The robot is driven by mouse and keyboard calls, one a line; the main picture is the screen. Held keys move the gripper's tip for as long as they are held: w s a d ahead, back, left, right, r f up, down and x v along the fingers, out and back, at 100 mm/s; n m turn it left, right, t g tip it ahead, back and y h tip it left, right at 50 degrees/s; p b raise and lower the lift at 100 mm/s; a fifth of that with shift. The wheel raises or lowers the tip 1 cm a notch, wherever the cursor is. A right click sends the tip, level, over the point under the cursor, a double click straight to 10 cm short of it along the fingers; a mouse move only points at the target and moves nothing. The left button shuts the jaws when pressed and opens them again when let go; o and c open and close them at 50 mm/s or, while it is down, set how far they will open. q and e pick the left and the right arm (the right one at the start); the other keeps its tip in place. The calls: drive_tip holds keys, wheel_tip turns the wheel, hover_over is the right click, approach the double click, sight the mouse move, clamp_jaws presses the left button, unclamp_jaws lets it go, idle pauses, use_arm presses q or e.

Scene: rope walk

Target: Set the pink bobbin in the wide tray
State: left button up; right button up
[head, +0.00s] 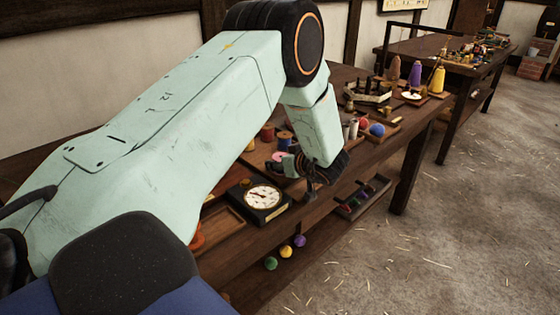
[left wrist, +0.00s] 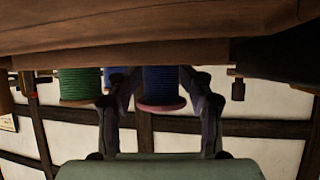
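My left gripper (head: 312,187) hangs low over the near bench, pointing down, partly covered by its own arm. My right gripper is not in view.
A dial scale (head: 262,197) stands near the bench's front edge. A blue spool (head: 285,139) and a red spool (head: 267,132) stand behind the gripper. The left wrist view also shows a green spool (left wrist: 80,86). Coloured balls (head: 377,130) lie to the right.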

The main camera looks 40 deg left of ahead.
use_arm(q)
drive_tip(key=shift+o, duration=1.2)
drive_tip(key=shift+s+r, duration=0.1)
drive_tip(key=shift+r, duration=0.15)
drive_tip(key=shift+d+r, duration=0.15)
drive_tip(key=shift+r, duration=0.2)
drive_tip(key=p+v, duration=0.2)
drive_tip(key=v, duration=0.8)
drive_tip(key=shift+s+d+r, duration=0.1)
drive_tip(key=shift+d+r, duration=0.05)
drive_tip(key=shift+d, duration=0.1)
drive_tip(key=shift+s+d+r, duration=0.2)
drive_tip(key=shift+d, duration=0.3)
drive_tip(key=shift+f, duration=0.15)
